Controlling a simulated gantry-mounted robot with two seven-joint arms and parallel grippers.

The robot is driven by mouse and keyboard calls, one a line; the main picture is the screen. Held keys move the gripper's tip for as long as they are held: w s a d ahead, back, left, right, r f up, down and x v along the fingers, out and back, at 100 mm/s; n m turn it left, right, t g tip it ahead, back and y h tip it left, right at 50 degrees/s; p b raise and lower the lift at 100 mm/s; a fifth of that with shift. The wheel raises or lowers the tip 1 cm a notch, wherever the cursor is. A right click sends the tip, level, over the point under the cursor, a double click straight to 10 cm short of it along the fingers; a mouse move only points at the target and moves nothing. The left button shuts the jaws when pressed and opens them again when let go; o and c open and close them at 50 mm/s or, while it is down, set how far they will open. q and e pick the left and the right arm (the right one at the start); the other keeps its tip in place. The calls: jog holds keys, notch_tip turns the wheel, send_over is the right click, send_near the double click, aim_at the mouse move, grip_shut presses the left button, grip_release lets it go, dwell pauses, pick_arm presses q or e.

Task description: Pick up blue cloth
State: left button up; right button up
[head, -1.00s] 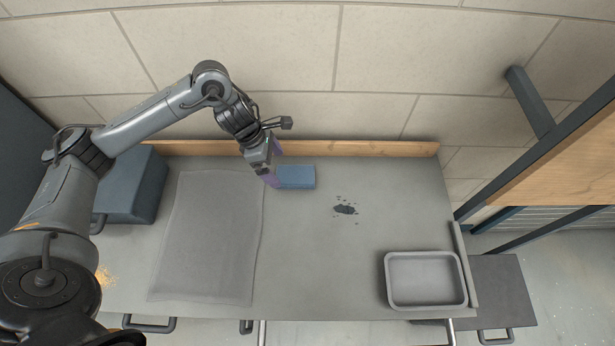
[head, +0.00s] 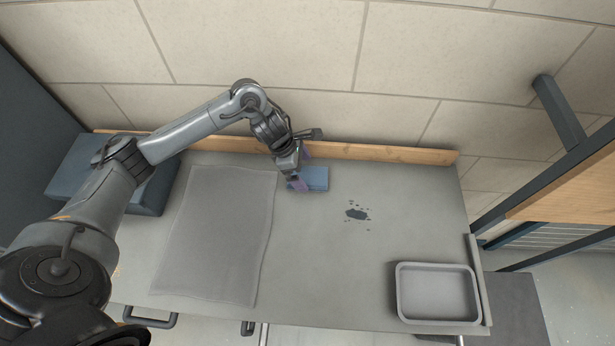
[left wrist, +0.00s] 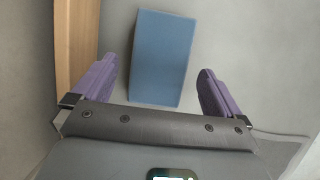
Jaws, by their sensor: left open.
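The blue cloth (head: 316,177) is a folded blue rectangle lying on the grey worktop, near the wooden back rail. In the left wrist view the cloth (left wrist: 161,58) lies between and beyond the two purple fingers. My left gripper (head: 299,184) is at the cloth's left end in the head view and covers part of it. In the left wrist view the left gripper (left wrist: 158,92) is open, with nothing held. I cannot tell its exact height above the cloth. My right gripper is not in view.
A grey mat (head: 213,235) lies left of the cloth. A dark wet stain (head: 357,214) is to the right, and a grey tray (head: 437,318) stands at the front right. A wooden rail (head: 400,151) runs along the back edge by the wall.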

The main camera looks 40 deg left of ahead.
aim_at(307, 178)
pick_arm(q)
jog(key=shift+x, duration=1.15)
jog(key=shift+c, duration=0.5)
jog(key=c, duration=1)
jog(key=shift+r, duration=0.15)
jog(key=shift+r, duration=0.5)
jog(key=r, duration=0.2)
jog(key=d+r, duration=0.1)
jog(key=shift+s+r, duration=0.25)
jog(key=shift+r, duration=0.05)
jog(key=s+d+r, duration=0.1)
jog(key=d+r, duration=0.1)
jog(key=d, duration=0.1)
jog(key=s+d+r+p, duration=0.1)
jog(key=s+d+r, duration=0.1)
jog(key=d, duration=0.1)
jog(key=s+d+r+p, duration=0.1)
jog(key=s+d+r, duration=0.1)
jog(key=d, duration=0.1)
jog(key=shift+d+r, duration=0.1)
